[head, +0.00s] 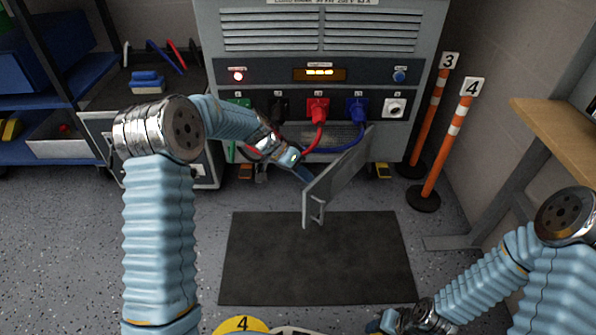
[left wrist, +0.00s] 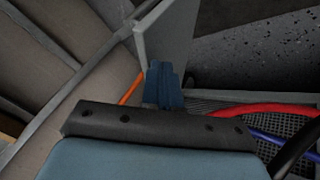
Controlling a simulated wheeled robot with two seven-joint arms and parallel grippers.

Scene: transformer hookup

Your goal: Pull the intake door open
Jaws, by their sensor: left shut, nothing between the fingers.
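The intake door (head: 340,178) is a grey panel on the lower front of the transformer cabinet (head: 225,70). It stands swung outward, its free edge with a small handle (head: 318,210) toward me over the dark mat. My left gripper (head: 306,176) is shut and empty at the inner, left side of the door, close to its face; I cannot tell whether they touch. In the left wrist view the blue fingers (left wrist: 163,85) are together in front of the door panel (left wrist: 168,38), with a mesh grille (left wrist: 285,124) beside them. My right gripper (head: 380,324) is low at the bottom edge, its fingers unclear.
Red (head: 312,142) and blue (head: 338,148) cables hang from the cabinet sockets near my left gripper. Orange-and-white posts (head: 437,150) stand right of the cabinet. A wooden bench (head: 560,125) is at far right. The dark mat (head: 300,265) is clear.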

